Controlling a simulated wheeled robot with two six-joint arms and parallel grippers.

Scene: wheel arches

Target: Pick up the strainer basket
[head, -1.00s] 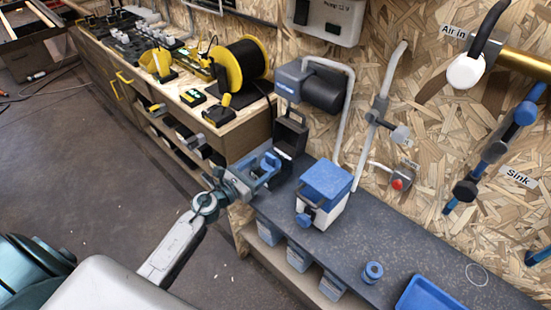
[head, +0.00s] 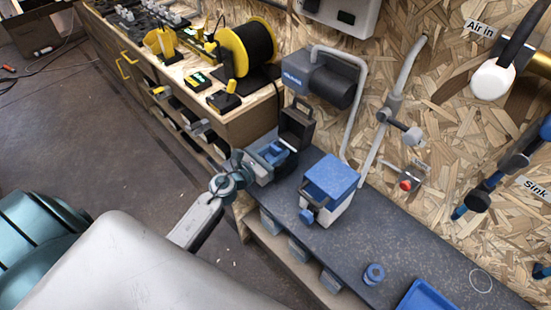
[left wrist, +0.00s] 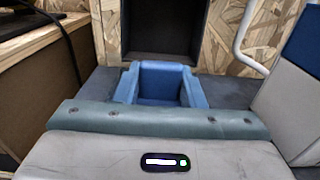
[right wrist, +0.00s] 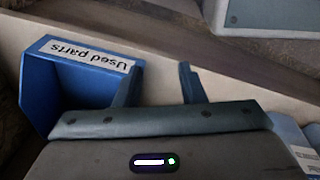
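A small blue box-like piece (head: 279,149) sits on the dark bench in front of an open black case; I cannot tell for sure that it is the strainer basket. My left gripper (head: 273,155) is at this piece, its arm coming in from the left. In the left wrist view the blue piece (left wrist: 162,80) lies between the two open blue fingers (left wrist: 160,92); contact cannot be made out. My right gripper (right wrist: 160,88) shows in the right wrist view, open and empty, beside a blue "Used parts" bin (right wrist: 75,75).
The black case (head: 297,124) stands upright behind the blue piece. A white box with a blue lid (head: 332,180) is to its right. A blue ring-shaped part (head: 373,274) and a blue tray (head: 428,296) lie farther right on the bench (head: 400,240). Pipes run up the wall.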

